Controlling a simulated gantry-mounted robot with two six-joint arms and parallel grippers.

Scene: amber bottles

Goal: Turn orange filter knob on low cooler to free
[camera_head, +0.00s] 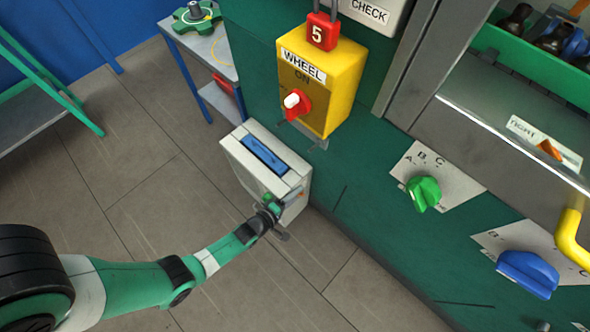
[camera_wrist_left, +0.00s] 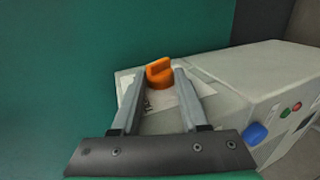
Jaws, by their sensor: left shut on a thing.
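The low cooler (camera_head: 243,158) is a pale box on the floor against the green machine; its pale casing also shows in the left wrist view (camera_wrist_left: 235,65). The orange filter knob (camera_wrist_left: 159,72) sits on a white label plate on the cooler. My left gripper (camera_head: 272,205) is at the cooler's front right end. In the left wrist view my left gripper (camera_wrist_left: 160,80) has one finger on each side of the knob and is shut on it. The label's lettering is mostly hidden by the fingers. My right gripper is not in view.
A yellow WHEEL box (camera_head: 345,75) with a red knob (camera_head: 297,102) juts out above the cooler. A green knob (camera_head: 424,193), a blue knob (camera_head: 528,272) and a yellow handle (camera_head: 571,238) are on the machine at right. The tiled floor (camera_head: 140,175) left of the cooler is clear.

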